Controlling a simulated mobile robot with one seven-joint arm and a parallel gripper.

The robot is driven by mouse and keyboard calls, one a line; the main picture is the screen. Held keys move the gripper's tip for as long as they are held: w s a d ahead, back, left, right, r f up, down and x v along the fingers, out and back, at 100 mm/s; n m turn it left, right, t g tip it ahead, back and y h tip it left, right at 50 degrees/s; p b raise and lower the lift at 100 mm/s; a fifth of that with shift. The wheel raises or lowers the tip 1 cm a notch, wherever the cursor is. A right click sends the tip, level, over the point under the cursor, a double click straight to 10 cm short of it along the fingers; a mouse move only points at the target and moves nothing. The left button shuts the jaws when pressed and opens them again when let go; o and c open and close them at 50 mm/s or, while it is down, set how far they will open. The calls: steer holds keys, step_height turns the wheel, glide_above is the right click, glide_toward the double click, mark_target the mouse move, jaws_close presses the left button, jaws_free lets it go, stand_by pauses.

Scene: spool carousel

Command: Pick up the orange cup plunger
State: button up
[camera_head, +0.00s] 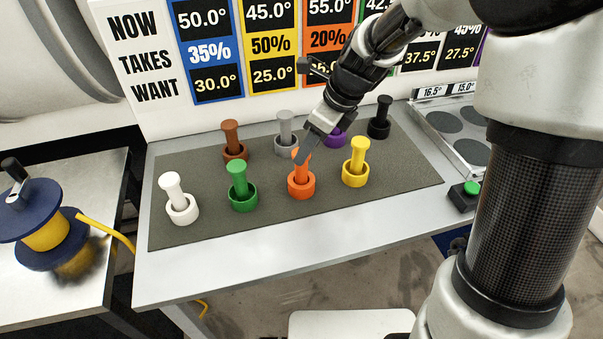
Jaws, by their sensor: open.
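The orange cup plunger (301,184) stands upright on the dark mat in the front row, between the green and the yellow ones. Its round cup base shows clearly, and the upper part of its handle is partly hidden by my gripper. My gripper (304,154) is open, with its fingers pointing down at the top of the orange handle. I cannot tell whether the fingers are around the handle or in front of it.
The grey mat (400,185) also bears green (243,199), yellow (356,172), white (181,208), brown (234,151), grey (285,145), purple (335,138) and black (379,129) plungers. A green button box (465,197) sits right. A signboard (140,60) stands behind.

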mark_target(301, 172)
steer(key=x, duration=0.5)
steer(key=shift+w+a+f+b, duration=0.2)
steer(key=shift+w+f+b, duration=0.05)
steer(key=shift+f+b, duration=0.1)
steer(key=shift+r, duration=0.1)
jaws_close()
